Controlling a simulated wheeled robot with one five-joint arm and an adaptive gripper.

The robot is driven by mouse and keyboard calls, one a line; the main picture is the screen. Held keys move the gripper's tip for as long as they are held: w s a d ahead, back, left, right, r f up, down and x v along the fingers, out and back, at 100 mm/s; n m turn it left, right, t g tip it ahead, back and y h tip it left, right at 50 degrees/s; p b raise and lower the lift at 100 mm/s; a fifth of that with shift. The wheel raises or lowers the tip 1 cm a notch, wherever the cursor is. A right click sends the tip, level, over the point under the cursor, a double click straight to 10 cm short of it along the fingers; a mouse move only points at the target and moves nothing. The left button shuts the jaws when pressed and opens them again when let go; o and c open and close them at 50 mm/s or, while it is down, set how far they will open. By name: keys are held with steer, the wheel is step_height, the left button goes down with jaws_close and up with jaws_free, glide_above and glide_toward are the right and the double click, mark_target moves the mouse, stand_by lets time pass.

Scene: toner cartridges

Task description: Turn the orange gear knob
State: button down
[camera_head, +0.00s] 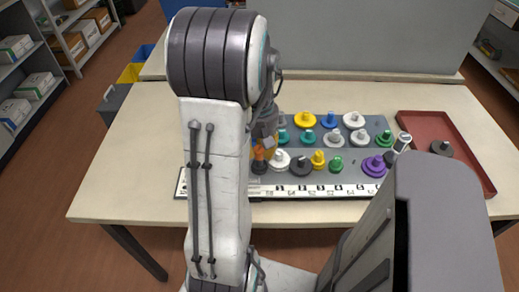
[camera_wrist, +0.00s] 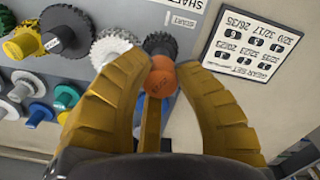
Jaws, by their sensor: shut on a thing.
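The orange gear knob (camera_wrist: 162,82) stands between the two yellow fingers of my gripper (camera_wrist: 163,66) in the wrist view. My gripper is shut on it. A dark toothed gear (camera_wrist: 160,43) shows just beyond the knob. In the head view the orange knob (camera_head: 258,154) is at the front left of the grey gear board (camera_head: 310,150), partly hidden by my gripper (camera_head: 264,140). A white gear (camera_wrist: 112,45) sits right beside the dark one in the wrist view.
Several other coloured gears, such as a purple one (camera_head: 374,166), stand on the board. A printed sign (camera_wrist: 247,48) lies near the knob. The table's left side (camera_head: 135,160) is clear.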

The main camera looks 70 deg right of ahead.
steer(key=shift+n, duration=2.1)
steer(key=c, duration=0.9)
jaws_free()
steer(key=shift+r, duration=0.1)
step_height(320, 180, up, 12)
